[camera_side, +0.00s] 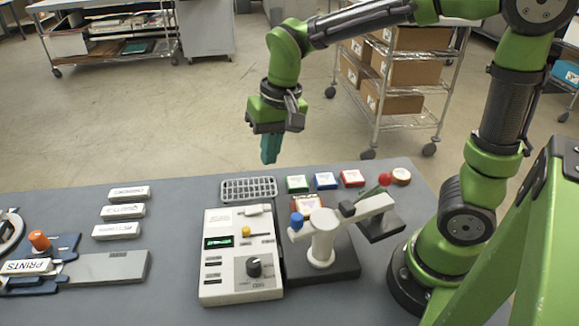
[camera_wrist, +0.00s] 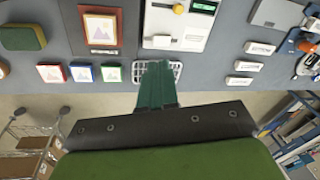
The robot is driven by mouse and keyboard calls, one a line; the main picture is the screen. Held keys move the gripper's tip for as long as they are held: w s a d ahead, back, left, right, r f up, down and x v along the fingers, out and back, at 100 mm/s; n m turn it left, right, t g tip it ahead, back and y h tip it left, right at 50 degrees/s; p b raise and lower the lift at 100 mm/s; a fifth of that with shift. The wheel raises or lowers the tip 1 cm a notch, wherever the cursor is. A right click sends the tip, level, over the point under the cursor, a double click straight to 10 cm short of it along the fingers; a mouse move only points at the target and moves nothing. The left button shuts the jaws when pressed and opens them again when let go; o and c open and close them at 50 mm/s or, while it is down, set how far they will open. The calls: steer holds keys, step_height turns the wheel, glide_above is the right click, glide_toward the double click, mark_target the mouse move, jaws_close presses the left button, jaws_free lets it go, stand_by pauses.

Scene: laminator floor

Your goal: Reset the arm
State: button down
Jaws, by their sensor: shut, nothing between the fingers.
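My gripper (camera_side: 269,149) has teal fingers that point down, and they are pressed together with nothing between them. It hangs in the air above the back edge of the grey table (camera_side: 175,220), over the wire tray (camera_side: 249,188), touching nothing. In the wrist view the shut fingers (camera_wrist: 156,72) reach up the picture and cover part of the wire tray (camera_wrist: 176,75).
A white control box (camera_side: 240,256) with a dark knob stands beside a white press (camera_side: 322,240) on a black base. Small coloured blocks (camera_side: 325,180) line the back edge. White labelled blocks (camera_side: 117,231) and an orange-knobbed device (camera_side: 39,241) are at left. A wire cart (camera_side: 400,85) stands behind.

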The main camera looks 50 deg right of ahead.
steer(key=s+d+r+t, duration=0.2)
steer(key=s, duration=0.3)
steer(key=s+d+r+n+t, duration=0.1)
steer(key=s+d+r+t, duration=0.1)
steer(key=s, duration=0.3)
steer(key=shift+s+r+t+y, duration=0.3)
steer(key=shift+r+t+y, duration=0.1)
steer(key=shift+t, duration=0.3)
steer(key=c, duration=1.8)
jaws_free()
steer(key=shift+d, duration=0.1)
steer(key=shift+c, duration=0.2)
